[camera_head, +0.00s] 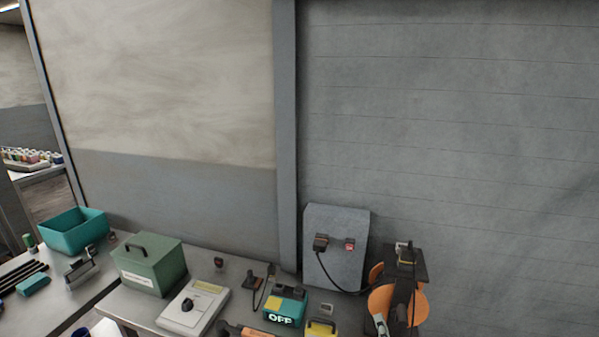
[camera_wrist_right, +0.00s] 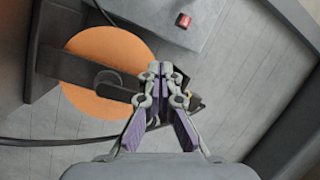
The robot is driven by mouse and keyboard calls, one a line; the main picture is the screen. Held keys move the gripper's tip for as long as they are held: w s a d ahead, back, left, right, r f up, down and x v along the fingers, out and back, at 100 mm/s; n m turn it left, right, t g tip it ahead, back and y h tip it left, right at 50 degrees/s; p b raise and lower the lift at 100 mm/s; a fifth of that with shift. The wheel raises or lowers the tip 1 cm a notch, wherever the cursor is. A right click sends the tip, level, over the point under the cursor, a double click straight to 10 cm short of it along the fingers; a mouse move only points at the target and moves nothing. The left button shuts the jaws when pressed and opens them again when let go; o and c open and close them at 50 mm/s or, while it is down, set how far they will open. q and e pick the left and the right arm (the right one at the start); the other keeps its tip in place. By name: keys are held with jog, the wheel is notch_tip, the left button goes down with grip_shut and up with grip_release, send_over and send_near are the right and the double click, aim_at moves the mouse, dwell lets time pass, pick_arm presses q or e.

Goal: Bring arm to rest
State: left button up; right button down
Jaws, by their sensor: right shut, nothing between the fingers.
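My right gripper (camera_wrist_right: 158,70) is shut and empty in the right wrist view, its two fingertips together. In the head view my right gripper (camera_head: 402,312) is small and partly lost against dark parts at the lower right. An orange disc (camera_wrist_right: 108,62) with a dark bracket across it lies behind and left of the fingertips in the wrist view. Whether the fingers touch it I cannot tell. The disc also shows in the head view (camera_head: 381,303). My left gripper is not in view.
A grey panel (camera_head: 338,225) with a red switch (camera_head: 350,246) and a black cable stands left of the disc. The bench (camera_head: 140,312) holds a green box (camera_head: 152,268), a pale device (camera_head: 190,308), a teal OFF block (camera_head: 287,303) and a yellow item (camera_head: 320,328). The upper wall is clear.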

jog(key=s+d+f+n+g+h, duration=0.1)
jog(key=s+d+f+n+g, duration=0.15)
jog(key=s+n+g, duration=0.8)
jog(key=s+d+f+n+g, duration=0.1)
jog(key=s+f+n+g, duration=0.3)
jog(key=s, duration=1.1)
jog(key=s+d+f+m+g+b, duration=0.1)
jog(key=s+f+b, duration=0.1)
jog(key=f, duration=1.4)
jog(key=s+d+f+g+b, duration=0.1)
jog(key=d+f+b, duration=0.15)
jog(key=f, duration=1.45)
pick_arm(q)
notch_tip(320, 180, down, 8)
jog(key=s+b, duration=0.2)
jog(key=b, duration=0.1)
pick_arm(e)
jog(key=s+f, duration=1.6)
jog(key=s, duration=0.1)
jog(key=shift+s+f+g, duration=0.4)
jog(key=shift+g, duration=0.05)
